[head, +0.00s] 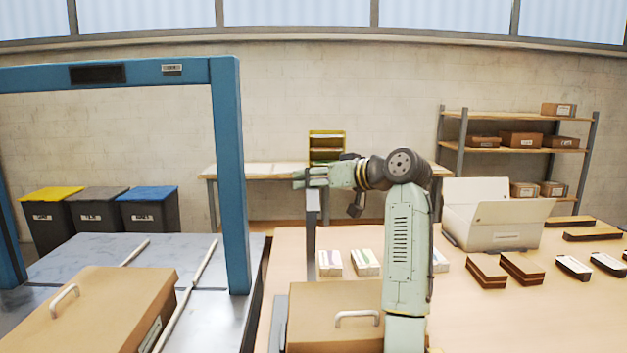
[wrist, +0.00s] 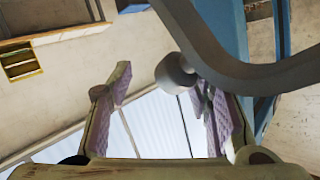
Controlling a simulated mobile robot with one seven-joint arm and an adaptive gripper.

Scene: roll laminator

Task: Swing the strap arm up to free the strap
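In the head view, a grey upright post (head: 311,237) with a paler top stands beside a closed brown case (head: 335,312) with a handle. I cannot tell for sure whether this post is the strap arm. My gripper (head: 308,178) is at the top of the post. In the wrist view, a dark grey curved bar (wrist: 245,78) with a pale round knob (wrist: 175,75) crosses in front of the right finger. My gripper (wrist: 165,105) is open, its padded fingers wide apart. The knob shows between them, nearer the right one; contact is unclear. No strap is clearly visible.
A blue arch (head: 228,175) stands over a grey table at left, with another brown case (head: 92,308) on it. Small cartons (head: 365,262), an open white box (head: 498,228) and several flat brown packs are on the right table. Shelving (head: 520,148) stands behind.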

